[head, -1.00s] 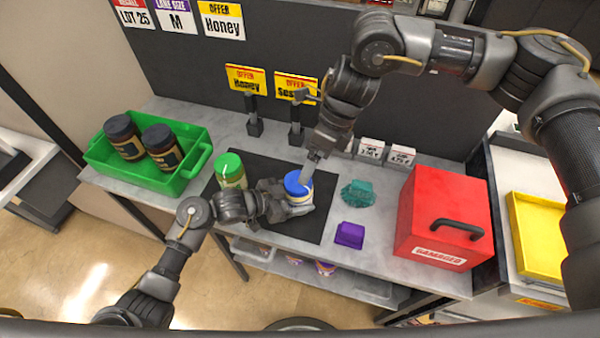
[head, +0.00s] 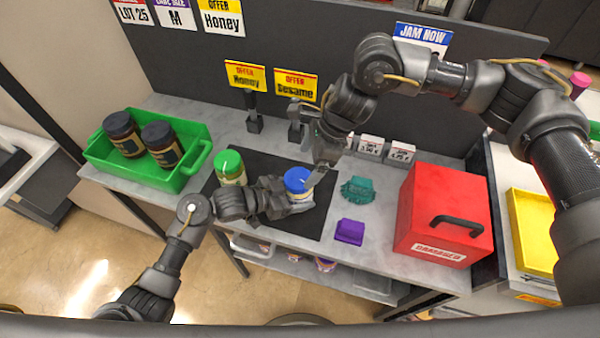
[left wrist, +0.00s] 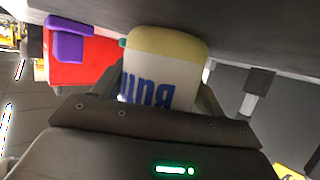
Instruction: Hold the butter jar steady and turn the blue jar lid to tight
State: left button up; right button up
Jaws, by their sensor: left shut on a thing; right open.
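The butter jar (head: 301,201) stands upright on the black mat (head: 262,222), with the blue jar lid (head: 297,180) on its top. My left gripper (head: 284,207) is shut around the jar's body, below the lid. In the left wrist view the cream-coloured butter jar (left wrist: 165,65), with blue lettering, sits between the fingers. My right gripper (head: 320,176) is open at the right edge of the lid; whether it touches the lid I cannot tell. How tight the lid is does not show.
A green-lidded jar (head: 230,167) stands left of the butter jar. A green crate (head: 185,181) holds two dark jars. A purple block (head: 349,232), a teal lump (head: 358,190) and a red box (head: 425,215) stand to the right. The mat's front is clear.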

aim_at(298, 178)
jog(key=x, duration=0.5)
jog(key=shift+a+f, duration=0.1)
jog(key=shift+f, duration=0.25)
jog(key=shift+c, duration=0.3)
